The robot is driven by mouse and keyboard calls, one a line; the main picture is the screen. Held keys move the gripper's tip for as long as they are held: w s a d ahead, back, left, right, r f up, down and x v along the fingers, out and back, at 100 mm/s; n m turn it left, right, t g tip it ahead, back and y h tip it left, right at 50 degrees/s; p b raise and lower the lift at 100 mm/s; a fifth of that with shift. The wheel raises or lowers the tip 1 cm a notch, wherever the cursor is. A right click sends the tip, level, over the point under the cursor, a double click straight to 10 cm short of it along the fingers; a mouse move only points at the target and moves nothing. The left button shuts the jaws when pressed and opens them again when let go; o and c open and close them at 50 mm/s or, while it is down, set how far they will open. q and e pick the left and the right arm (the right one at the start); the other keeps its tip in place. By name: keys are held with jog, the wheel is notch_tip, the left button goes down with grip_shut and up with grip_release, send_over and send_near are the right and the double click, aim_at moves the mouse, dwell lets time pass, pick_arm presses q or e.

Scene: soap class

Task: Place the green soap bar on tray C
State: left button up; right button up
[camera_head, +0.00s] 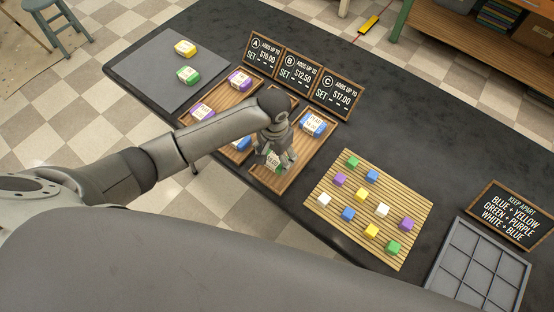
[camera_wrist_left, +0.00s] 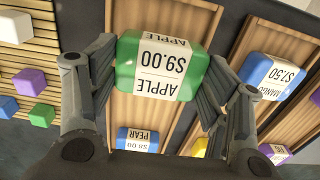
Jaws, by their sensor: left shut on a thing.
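My left gripper (camera_head: 275,160) is shut on a green soap bar (camera_wrist_left: 163,65) labelled APPLE $9.00; its fingers sit on both sides of the bar in the left wrist view. In the head view the bar (camera_head: 273,159) is partly hidden by the fingers, over the near end of tray C (camera_head: 277,181). I cannot tell whether the bar touches the tray. A blue bar (camera_head: 313,123) lies at the tray's far end, beneath the sign marked C (camera_head: 335,93); it reads PEAR $8.00 in the left wrist view (camera_wrist_left: 138,140). My right gripper is not in view.
Tray A (camera_head: 222,101) holds purple bars. Tray B is mostly behind my arm, with a blue bar (camera_head: 242,143) at its near end. A yellow bar (camera_head: 185,48) and another green bar (camera_head: 188,75) lie on a grey mat (camera_head: 140,72). A slatted board (camera_head: 330,170) with coloured cubes is to the right.

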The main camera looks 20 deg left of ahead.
aim_at(277, 158)
pick_arm(q)
jog(key=shift+d+f, duration=0.25)
jog(key=shift+f, duration=0.05)
jog(key=shift+w+f, duration=0.1)
jog(key=shift+f, duration=1.5)
jog(key=o, duration=1.1)
jog(key=shift+f, duration=0.1)
notch_tip(277, 158, up, 12)
jog(key=shift+r, duration=0.15)
